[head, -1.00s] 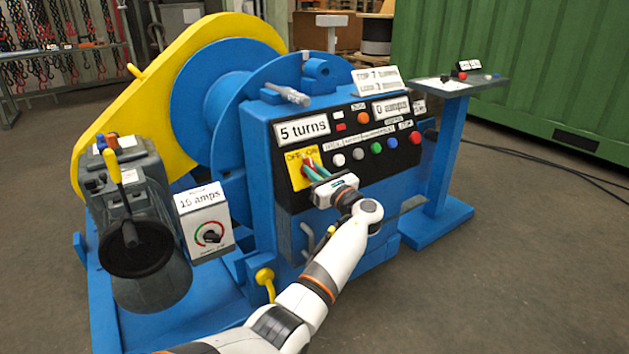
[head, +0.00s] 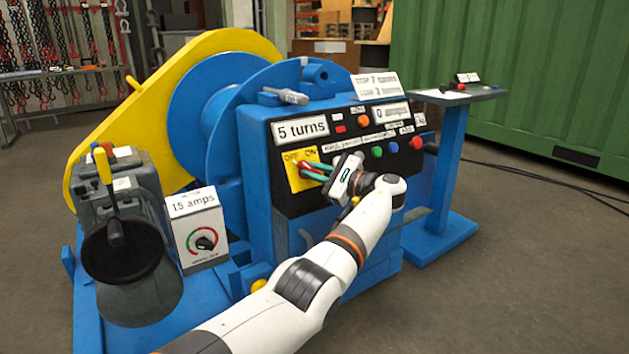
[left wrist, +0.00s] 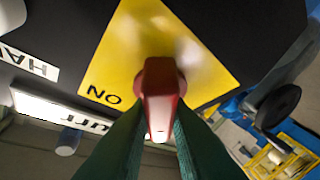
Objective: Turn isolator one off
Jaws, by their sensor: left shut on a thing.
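The isolator is a yellow plate (head: 296,182) marked OFF and ON, with a red handle (head: 302,167), on the black panel of the blue machine. My left gripper (head: 310,170) is at the plate, its green fingers shut on the red handle. In the left wrist view the handle (left wrist: 162,85) stands between the fingers (left wrist: 160,128). The ON mark shows upside down to its left; the OFF mark is hidden there. I cannot tell exactly which mark the handle points to. My right gripper is not in view.
Several coloured buttons sit right of the isolator, including a green one (head: 377,152) and a red one (head: 416,143). A meter box (head: 195,225) reading 15 amps stands left. A display (head: 301,129) reads 5 turns. A blue stand (head: 450,165) is at the right.

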